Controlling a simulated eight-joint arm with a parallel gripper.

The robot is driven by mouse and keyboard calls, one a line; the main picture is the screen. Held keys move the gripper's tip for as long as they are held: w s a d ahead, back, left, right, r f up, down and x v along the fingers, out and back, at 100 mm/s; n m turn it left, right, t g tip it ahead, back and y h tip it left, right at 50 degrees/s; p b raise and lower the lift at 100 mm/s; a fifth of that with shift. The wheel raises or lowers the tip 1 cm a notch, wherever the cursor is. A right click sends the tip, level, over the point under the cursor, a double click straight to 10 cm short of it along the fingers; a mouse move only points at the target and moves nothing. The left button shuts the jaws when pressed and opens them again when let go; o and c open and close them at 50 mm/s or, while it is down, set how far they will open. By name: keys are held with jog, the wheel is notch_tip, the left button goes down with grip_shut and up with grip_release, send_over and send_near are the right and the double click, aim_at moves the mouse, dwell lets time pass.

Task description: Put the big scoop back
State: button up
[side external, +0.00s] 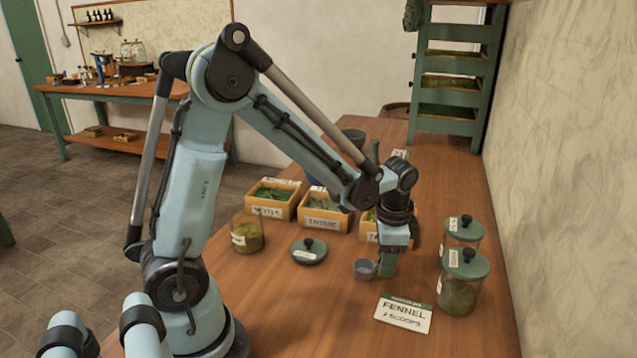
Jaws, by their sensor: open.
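A small grey cup-shaped scoop (365,269) sits on the wooden table in front of the herb boxes. I cannot tell from this view whether it is the big one. My gripper (387,268) points down just right of the scoop, its fingertips low near the tabletop. It is open; the gap between the fingers is hard to see, and any scoop handle there is hidden.
An open glass jar (248,237) and a loose green lid (309,252) are to the left. Wooden herb boxes (324,216) stand behind. Two lidded jars (459,295) stand close on the right. The table's front right is clear.

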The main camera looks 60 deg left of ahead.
notch_tip(320, 180, up, 12)
jog(key=d, duration=0.1)
jog(key=s+d+f+n+t+h, duration=0.1)
jog(key=s+d+n+t, duration=0.2)
jog(key=s, duration=0.6)
jog(key=n+t, duration=0.2)
jog(key=t, duration=0.1)
jog(key=shift+d+f+n+t, duration=0.3)
jog(key=shift+d+f+n, duration=0.05)
jog(key=shift+d+n, duration=0.05)
